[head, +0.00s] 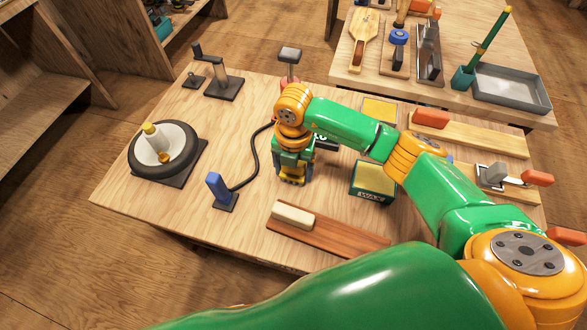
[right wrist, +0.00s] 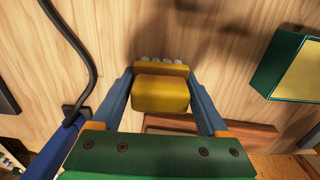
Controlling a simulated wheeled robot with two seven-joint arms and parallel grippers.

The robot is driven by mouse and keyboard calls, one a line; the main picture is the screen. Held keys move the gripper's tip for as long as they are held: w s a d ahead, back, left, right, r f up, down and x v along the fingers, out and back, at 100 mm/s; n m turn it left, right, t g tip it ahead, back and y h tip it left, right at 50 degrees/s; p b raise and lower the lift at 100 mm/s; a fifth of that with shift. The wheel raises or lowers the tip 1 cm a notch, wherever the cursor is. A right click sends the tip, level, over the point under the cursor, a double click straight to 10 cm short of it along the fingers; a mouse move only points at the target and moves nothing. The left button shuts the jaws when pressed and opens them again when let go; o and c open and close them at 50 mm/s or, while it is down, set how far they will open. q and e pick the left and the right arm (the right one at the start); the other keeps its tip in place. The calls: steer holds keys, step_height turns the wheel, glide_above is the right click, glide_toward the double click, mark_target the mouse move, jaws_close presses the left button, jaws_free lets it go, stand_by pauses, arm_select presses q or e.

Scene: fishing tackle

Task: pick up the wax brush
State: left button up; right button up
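The wax brush, a yellow block with pale bristle tufts along its far edge, shows in the right wrist view (right wrist: 160,93). My right gripper (right wrist: 160,85) has its two blue fingers against both sides of the brush. In the head view my right gripper (head: 292,172) points down over the middle of the table, with a bit of yellow between its fingertips. Most of the brush is hidden there by the gripper. I cannot tell whether the bristles touch the table. My left gripper is not in view.
A green wax box (head: 372,184) stands right of the gripper, and a blue-handled tool (head: 218,189) with a black cord stands left. A brown board (head: 340,235) with a cream block (head: 293,214) lies in front. A black reel (head: 163,150) stands far left.

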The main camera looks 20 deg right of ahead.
steer(key=shift+c, duration=1.1)
steer(key=shift+w+r, duration=0.1)
steer(key=shift+r, duration=0.1)
step_height(320, 180, up, 3)
steer(key=shift+f, duration=0.1)
steer(key=d+r+b, duration=0.1)
steer(key=d+r, duration=0.2)
steer(key=r, duration=0.1)
steer(key=shift+d, duration=0.35)
steer(key=d+r, duration=0.3)
steer(key=d, duration=0.2)
steer(key=s+d+r+b, duration=0.1)
steer(key=d+r, duration=0.2)
steer(key=d, duration=0.2)
steer(key=shift+d+b, duration=0.2)
steer(key=shift+b, duration=0.1)
steer(key=o, duration=0.9)
steer(key=shift+f, duration=0.1)
steer(key=c, duration=0.7)
